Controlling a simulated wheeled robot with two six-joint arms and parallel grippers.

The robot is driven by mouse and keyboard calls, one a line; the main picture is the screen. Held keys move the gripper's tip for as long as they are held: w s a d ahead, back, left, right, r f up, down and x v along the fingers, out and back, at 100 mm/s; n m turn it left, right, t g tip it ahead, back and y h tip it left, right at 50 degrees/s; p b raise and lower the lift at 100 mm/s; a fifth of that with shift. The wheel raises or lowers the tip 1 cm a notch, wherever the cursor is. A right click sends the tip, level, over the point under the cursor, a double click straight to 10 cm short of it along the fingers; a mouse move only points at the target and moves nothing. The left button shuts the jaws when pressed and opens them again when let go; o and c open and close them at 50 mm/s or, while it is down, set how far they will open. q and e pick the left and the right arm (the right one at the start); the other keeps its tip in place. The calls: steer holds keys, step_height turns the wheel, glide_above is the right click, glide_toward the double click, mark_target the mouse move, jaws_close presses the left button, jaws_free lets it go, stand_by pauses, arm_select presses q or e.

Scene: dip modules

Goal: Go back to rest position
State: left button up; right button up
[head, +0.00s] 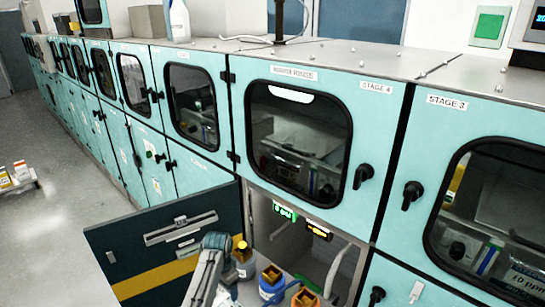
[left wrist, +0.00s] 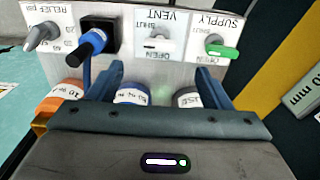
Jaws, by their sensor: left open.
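My left gripper (head: 218,242) reaches in low, in front of the open lower cabinet under the Stage 4 door. In the left wrist view its two fingers (left wrist: 158,88) are spread apart with nothing held between them. Past the fingers is a grey valve panel (left wrist: 130,70) with relief, vent and supply labels appearing upside down. My right gripper is not in view.
A dark cabinet door (head: 135,240) with a yellow stripe hangs open beside my left arm. Several bottles, one with an orange cap (head: 271,274), stand by the cabinet opening. A closed Stage 4 door (head: 380,110) is above. Open floor (head: 60,150) lies to the left.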

arm_select(q)
steer(key=s+a+f+n+t, duration=0.1)
steer(key=s+a+n, duration=0.15)
steer(key=s, duration=0.75)
steer(key=s+a+f+n+t, duration=0.15)
steer(key=s+a, duration=0.25)
steer(key=s, duration=0.6)
steer(key=s+a+r+n+y, duration=0.1)
steer(key=s+r, duration=0.5)
steer(key=s, duration=0.3)
steer(key=s+r+n, duration=0.2)
steer(key=s+r, duration=0.3)
steer(key=s, duration=0.5)
steer(key=s+f+b+x, duration=0.1)
steer(key=s+b+x, duration=0.25)
steer(key=x, duration=1.45)
steer(key=s+f+b+x, duration=0.15)
steer(key=s+x, duration=0.35)
steer(key=x, duration=1.4)
steer(key=s+f+g+b, duration=0.1)
steer(key=s+f+b, duration=0.4)
steer(key=s+f, duration=1.3)
step_height(320, 180, down, 3)
steer(key=shift+s+a+f, duration=0.1)
steer(key=shift+s+a, duration=0.3)
steer(key=shift+a, duration=0.05)
steer(key=shift+g, duration=0.25)
